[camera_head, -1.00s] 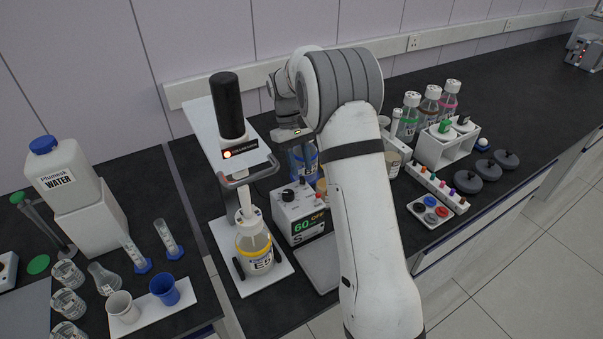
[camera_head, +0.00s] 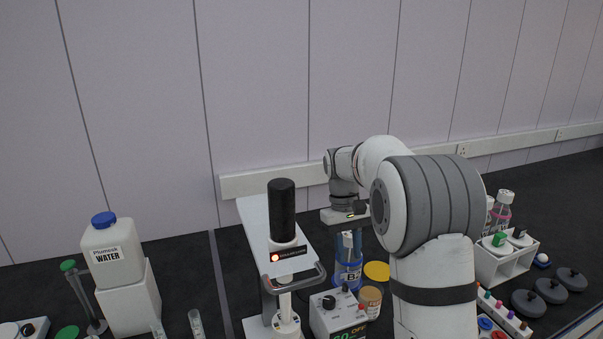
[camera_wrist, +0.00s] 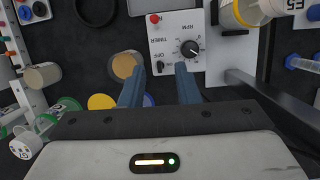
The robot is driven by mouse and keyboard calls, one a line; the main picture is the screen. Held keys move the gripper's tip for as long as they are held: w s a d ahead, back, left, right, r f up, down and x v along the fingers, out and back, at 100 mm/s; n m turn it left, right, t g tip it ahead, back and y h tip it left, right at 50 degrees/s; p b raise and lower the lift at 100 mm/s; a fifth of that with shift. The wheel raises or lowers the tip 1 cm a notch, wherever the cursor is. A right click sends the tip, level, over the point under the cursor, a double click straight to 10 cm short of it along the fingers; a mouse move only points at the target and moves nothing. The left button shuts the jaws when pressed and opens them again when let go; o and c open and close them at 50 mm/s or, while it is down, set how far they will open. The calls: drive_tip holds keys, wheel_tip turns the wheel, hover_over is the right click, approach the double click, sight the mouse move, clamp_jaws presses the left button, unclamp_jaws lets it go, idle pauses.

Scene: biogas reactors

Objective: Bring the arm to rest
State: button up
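An overhead stirrer (camera_head: 283,225) with a handle stands left of my gripper. A yellow lid (camera_head: 377,271) and a brown-topped jar (camera_head: 370,301) sit close by. A white rack (camera_head: 506,262) and dark round lids (camera_head: 551,291) are right. A water jug (camera_head: 112,253) stands far left.

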drive_tip(key=s+d+r+m+t, duration=0.1)
drive_tip(key=s+r+m+t, duration=0.3)
drive_tip(key=s, duration=1)
drive_tip(key=s+f+t+y, duration=0.1)
drive_tip(key=s+f+t, duration=0.1)
drive_tip(key=s, duration=1.1)
drive_tip(key=shift+s+n, duration=0.25)
drive_tip(key=shift+n, duration=0.15)
